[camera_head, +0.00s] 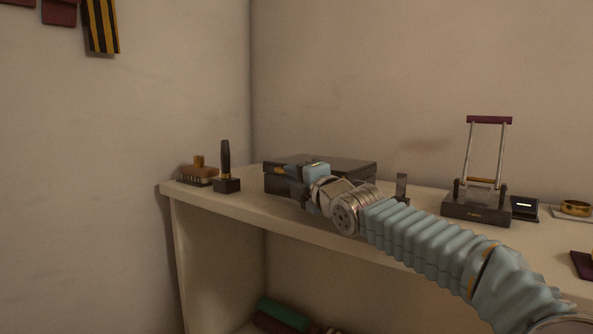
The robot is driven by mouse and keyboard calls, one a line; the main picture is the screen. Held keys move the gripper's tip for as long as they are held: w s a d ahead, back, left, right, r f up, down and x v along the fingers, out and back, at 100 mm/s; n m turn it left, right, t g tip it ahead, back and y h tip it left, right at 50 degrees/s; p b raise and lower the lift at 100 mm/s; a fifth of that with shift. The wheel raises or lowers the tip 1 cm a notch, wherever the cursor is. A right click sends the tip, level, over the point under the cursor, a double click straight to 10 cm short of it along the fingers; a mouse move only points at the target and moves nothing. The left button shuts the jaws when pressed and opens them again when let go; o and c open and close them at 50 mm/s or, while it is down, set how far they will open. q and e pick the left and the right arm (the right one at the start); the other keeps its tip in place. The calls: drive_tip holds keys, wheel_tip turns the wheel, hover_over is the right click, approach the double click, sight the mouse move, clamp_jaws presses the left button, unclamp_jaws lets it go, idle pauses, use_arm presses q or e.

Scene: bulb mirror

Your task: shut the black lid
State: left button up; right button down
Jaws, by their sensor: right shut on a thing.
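A black box with a black lid (335,160) stands on the shelf top against the back wall. The lid lies flat or nearly flat over the box body (274,184); I cannot tell whether a thin gap remains. My right gripper (287,172) reaches across the front of the box from the right, its fingers at the lid's front left edge. It is shut on the lid there, though the contact is small and partly hidden. The gripper and arm hide much of the box front. My left gripper is not in view.
Left of the box stand a brush (198,173) and a dark upright handle on a block (226,170). Right are a small dark upright piece (402,187), a framed stand (476,209) and a brass ring (575,207). The shelf's front edge (250,219) runs below my arm.

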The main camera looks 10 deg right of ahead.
drive_tip(key=c, duration=1.2)
unclamp_jaws()
drive_tip(key=shift+w+d+f, duration=0.1)
drive_tip(key=shift+d+f, duration=0.05)
drive_tip(key=shift+d, duration=0.1)
drive_tip(key=shift+s, duration=0.3)
drive_tip(key=p+v, duration=0.3)
drive_tip(key=v, duration=0.9)
drive_tip(key=shift+s+d, duration=0.1)
drive_tip(key=shift+s, duration=0.25)
drive_tip(key=shift+s+d, duration=0.1)
drive_tip(key=shift+s, duration=0.1)
